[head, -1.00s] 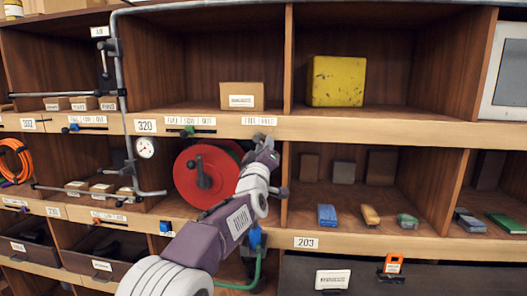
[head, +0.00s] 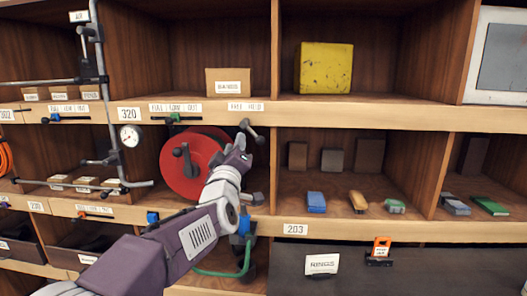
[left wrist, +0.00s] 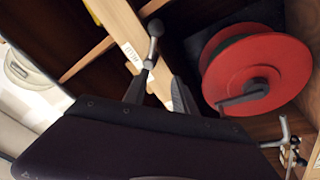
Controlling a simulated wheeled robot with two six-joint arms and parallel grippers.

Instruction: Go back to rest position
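My left gripper (head: 238,152) is in front of the shelf, just below a grey lever with a ball end (head: 250,130) on the shelf edge under the "FREE/HELD" label (head: 246,106). In the left wrist view my left gripper (left wrist: 160,92) has its two fingers apart with nothing held between them. The ball-ended lever (left wrist: 154,42) shows beyond the fingertips there; whether a finger touches it I cannot tell. My right gripper is in neither view.
A red reel (head: 190,172) stands in the compartment behind my left arm. A grey pipe with a gauge (head: 130,136) runs down the shelf at left. A yellow block (head: 325,68) and a cardboard box (head: 228,82) sit above. A green hose (head: 222,272) hangs below the gripper.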

